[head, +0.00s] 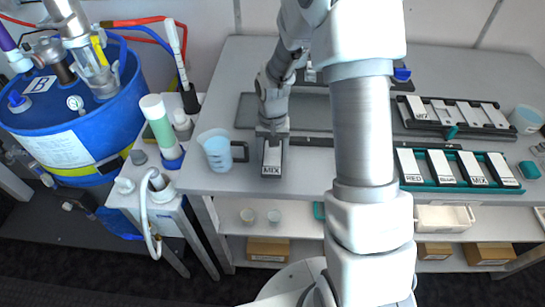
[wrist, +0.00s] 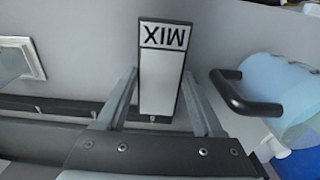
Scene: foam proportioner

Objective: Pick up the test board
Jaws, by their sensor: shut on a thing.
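A white board with a dark rim, marked MIX (head: 271,158), shows below my gripper (head: 272,132) in the head view. In the wrist view the board (wrist: 160,85) lies between the two fingers of my gripper (wrist: 160,76), with its MIX label beyond the fingertips. My gripper is shut on this board. I cannot tell whether the board touches the table or hangs just above it. Another board marked MIX (head: 472,170) sits in the green rack (head: 509,188) on the right, beside boards marked RED and BLUE.
A light-blue jug (head: 215,150) with a dark handle stands just left of the board; the handle is close in the wrist view (wrist: 247,95). A dark rack (head: 500,132) with boards stands at the back right. A blue drum (head: 60,125) stands left of the grey table (head: 228,85).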

